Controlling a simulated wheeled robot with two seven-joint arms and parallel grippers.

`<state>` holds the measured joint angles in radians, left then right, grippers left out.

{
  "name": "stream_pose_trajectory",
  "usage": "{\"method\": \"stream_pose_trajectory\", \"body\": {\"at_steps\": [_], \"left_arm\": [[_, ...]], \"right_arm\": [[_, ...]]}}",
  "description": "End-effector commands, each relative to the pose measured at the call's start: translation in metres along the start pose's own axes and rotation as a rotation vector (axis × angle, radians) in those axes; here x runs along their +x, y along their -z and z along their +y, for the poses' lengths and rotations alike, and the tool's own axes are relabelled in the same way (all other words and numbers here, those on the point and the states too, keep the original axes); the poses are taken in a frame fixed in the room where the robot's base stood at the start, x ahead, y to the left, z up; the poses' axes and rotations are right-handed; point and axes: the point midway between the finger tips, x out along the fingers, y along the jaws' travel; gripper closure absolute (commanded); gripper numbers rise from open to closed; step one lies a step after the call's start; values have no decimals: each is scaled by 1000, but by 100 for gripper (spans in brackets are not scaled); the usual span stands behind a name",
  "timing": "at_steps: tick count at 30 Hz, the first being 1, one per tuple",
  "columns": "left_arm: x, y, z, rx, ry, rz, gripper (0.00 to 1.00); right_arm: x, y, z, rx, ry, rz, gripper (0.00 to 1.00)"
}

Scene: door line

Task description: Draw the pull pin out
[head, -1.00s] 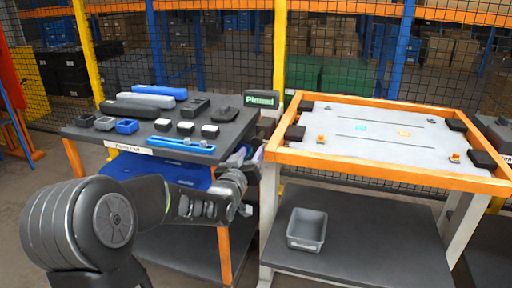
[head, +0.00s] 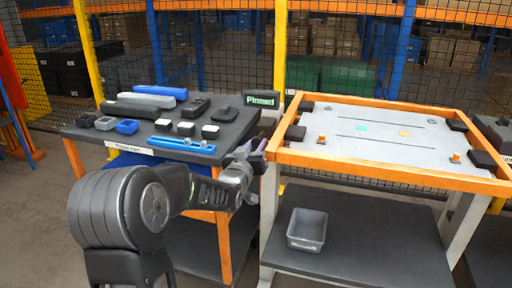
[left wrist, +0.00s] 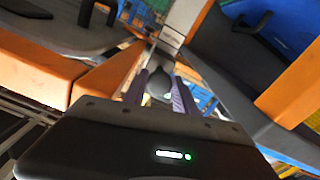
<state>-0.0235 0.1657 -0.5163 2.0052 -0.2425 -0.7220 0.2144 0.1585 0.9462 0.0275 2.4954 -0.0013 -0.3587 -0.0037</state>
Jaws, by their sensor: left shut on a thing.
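My left gripper (head: 252,158) is at the gap between the dark table on the left and the orange-framed table on the right, near the framed table's left edge. In the left wrist view its two purple fingers (left wrist: 160,95) are closed around a small dark rounded piece (left wrist: 160,83), which looks like the pull pin's grip. In the head view the arm and fingers hide the pin, so I cannot tell how deep it sits. A small sign (head: 262,100) behind the gripper reads "Pinned". My right gripper is not in view.
The dark table (head: 85,133) carries blue, grey and black parts. The orange-framed table (head: 390,172) has a light grey top with small orange pieces. A grey bin (head: 306,230) stands on its lower shelf. A mesh fence runs behind both tables.

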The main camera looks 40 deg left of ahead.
Motion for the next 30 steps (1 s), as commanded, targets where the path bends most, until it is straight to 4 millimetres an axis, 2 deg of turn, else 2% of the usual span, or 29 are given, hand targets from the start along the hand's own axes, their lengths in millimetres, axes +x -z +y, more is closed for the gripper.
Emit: {"method": "stream_pose_trajectory", "body": {"at_steps": [5, 30], "left_arm": [[0, 0, 0, 0, 0, 0, 100], [0, 0, 0, 0, -1, 0, 100]], "right_arm": [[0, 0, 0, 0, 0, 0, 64], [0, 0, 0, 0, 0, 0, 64]]}}
